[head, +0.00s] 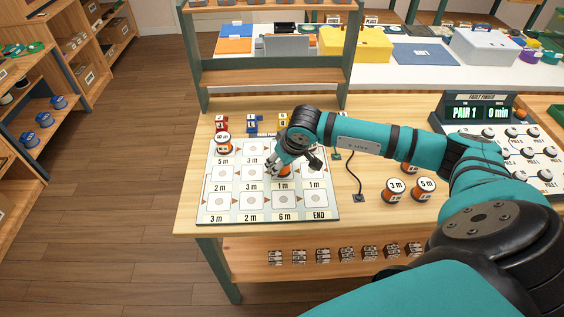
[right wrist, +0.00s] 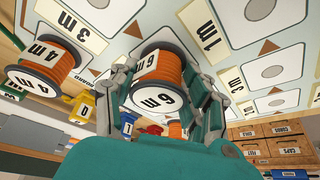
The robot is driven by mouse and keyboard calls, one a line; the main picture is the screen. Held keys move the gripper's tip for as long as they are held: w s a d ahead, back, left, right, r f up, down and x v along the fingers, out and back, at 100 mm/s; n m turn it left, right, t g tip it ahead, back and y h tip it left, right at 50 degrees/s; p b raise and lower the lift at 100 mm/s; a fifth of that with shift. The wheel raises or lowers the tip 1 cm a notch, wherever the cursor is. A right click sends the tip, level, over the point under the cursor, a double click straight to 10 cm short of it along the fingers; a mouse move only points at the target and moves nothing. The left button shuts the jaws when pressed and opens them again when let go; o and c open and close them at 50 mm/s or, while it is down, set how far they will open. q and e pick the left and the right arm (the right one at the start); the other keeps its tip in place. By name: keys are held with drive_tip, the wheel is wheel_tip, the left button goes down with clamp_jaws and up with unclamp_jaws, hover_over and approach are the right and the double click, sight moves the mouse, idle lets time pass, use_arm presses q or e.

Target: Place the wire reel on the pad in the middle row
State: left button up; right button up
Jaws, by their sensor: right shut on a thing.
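A white board (head: 230,207) with rows of pads and length labels lies on the bench. My right gripper (head: 282,171) is over its middle area, its fingers partly hidden by my arm. In the right wrist view, this gripper is shut on an orange wire reel (right wrist: 170,72) with a white end marked 6 m. The reel is close to the board; I cannot tell whether it touches a pad. Another reel (right wrist: 45,60), marked 4 m, stands beside it. In the head view a reel (head: 223,144) stands at the board's upper left. My left gripper is not in view.
Reels marked 3 m (head: 396,190) and 5 m (head: 425,189) stand right of the board. Red (head: 221,123), blue (head: 252,121) and yellow (head: 283,121) blocks line its back. A cable (head: 352,178) lies nearby. A fault finder panel (head: 482,112) stands at the right.

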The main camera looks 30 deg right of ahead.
drive_tip(key=shift+f, duration=0.15)
drive_tip(key=o, duration=1.2)
drive_tip(key=shift+r, duration=0.4)
drive_tip(key=b+v, duration=0.1)
drive_tip(key=v, duration=1)
drive_tip(key=shift+s+r, duration=0.25)
